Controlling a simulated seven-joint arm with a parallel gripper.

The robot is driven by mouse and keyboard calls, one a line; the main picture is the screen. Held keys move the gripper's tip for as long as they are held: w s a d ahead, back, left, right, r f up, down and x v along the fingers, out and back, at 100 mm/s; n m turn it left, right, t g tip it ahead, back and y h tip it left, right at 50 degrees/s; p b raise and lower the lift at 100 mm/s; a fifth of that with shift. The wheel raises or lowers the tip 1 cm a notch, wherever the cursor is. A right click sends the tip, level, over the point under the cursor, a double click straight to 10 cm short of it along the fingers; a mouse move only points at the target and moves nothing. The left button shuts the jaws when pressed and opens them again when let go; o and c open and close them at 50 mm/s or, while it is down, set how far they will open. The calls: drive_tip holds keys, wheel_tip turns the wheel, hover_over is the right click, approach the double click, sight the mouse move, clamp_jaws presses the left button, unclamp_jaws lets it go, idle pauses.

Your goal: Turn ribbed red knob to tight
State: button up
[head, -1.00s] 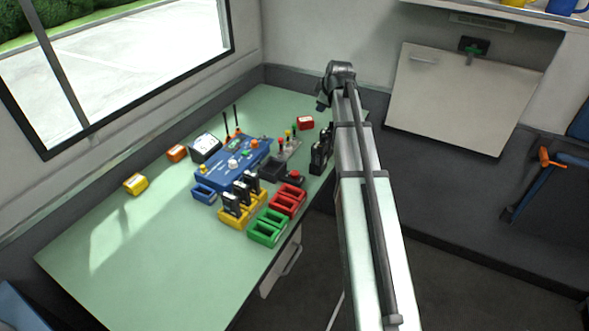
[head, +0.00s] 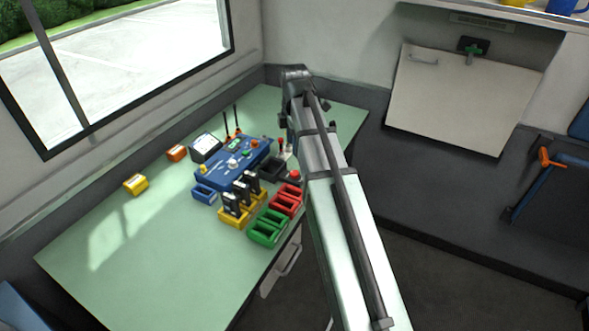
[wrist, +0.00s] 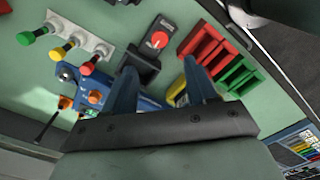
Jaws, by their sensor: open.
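Two red-topped parts could be the ribbed red knob. One is the red-capped piece (wrist: 88,67) at the end of a row with yellow and green ones on a pale plate (wrist: 100,47); it also shows in the head view (head: 281,142). The other is a round red knob (wrist: 159,40) on a small black box, also in the head view (head: 295,174). Ribbing is too small to make out. My gripper (wrist: 160,68) is open and empty above the bench, its fingers apart and touching neither part. In the head view my arm hides part of the plate.
The blue console (head: 225,170) with knobs stands beside the plate. Black radios in yellow holders (head: 238,216), red trays (head: 288,205) and green trays (head: 267,233) line the front edge. A black open box (wrist: 138,70) lies near my fingers.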

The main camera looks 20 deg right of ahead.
sight(294, 173)
wheel_tip(294, 173, down, 11)
drive_tip(key=shift+f, duration=0.1)
idle(0.5)
drive_tip(key=c, duration=1.1)
drive_tip(key=shift+o, duration=0.2)
